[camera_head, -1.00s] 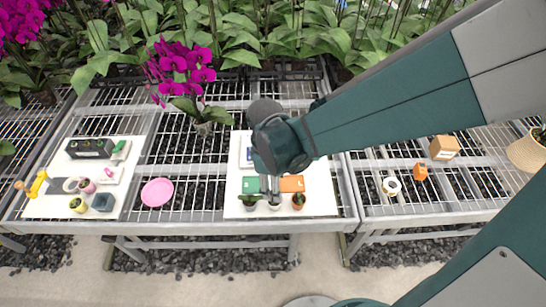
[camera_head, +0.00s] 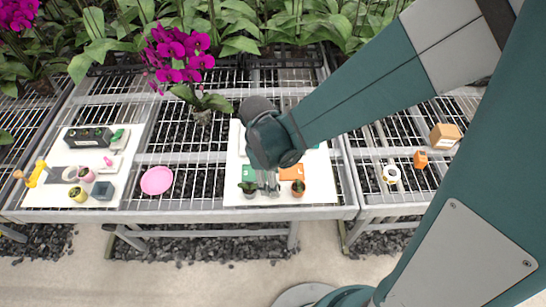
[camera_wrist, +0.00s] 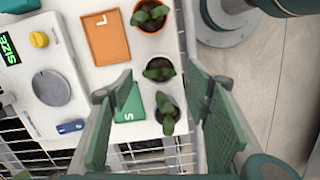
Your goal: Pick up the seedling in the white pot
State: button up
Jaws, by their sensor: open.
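The seedling in the white pot (camera_wrist: 160,68) stands on the white board between a seedling in a dark grey pot (camera_wrist: 167,113) and one in a terracotta pot (camera_wrist: 149,14). My gripper (camera_wrist: 165,85) is open above the board, its two pads on either side of the row's lower part. The white and dark pots lie between the pads in the picture; no contact shows. In the head view my gripper (camera_head: 268,184) largely hides the white pot, with the dark pot (camera_head: 249,188) to its left and the terracotta pot (camera_head: 298,188) to its right.
An orange card marked L (camera_wrist: 105,38) and a green card marked S (camera_wrist: 130,102) lie beside the pots. A grey disc (camera_wrist: 51,88) and a yellow knob (camera_wrist: 39,39) are further left. A pink saucer (camera_head: 156,180) and flowering orchid (camera_head: 180,60) stand left of the board.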

jog(key=shift+f, duration=0.45)
jog(key=shift+f, duration=0.15)
jog(key=shift+d+f+b, duration=0.15)
jog(key=shift+f+b, duration=0.35)
jog(key=shift+f, duration=0.75)
jog(key=shift+d+f+b, duration=0.15)
jog(key=shift+f+b, duration=0.3)
jog(key=shift+f, duration=0.75)
jog(key=c, duration=1)
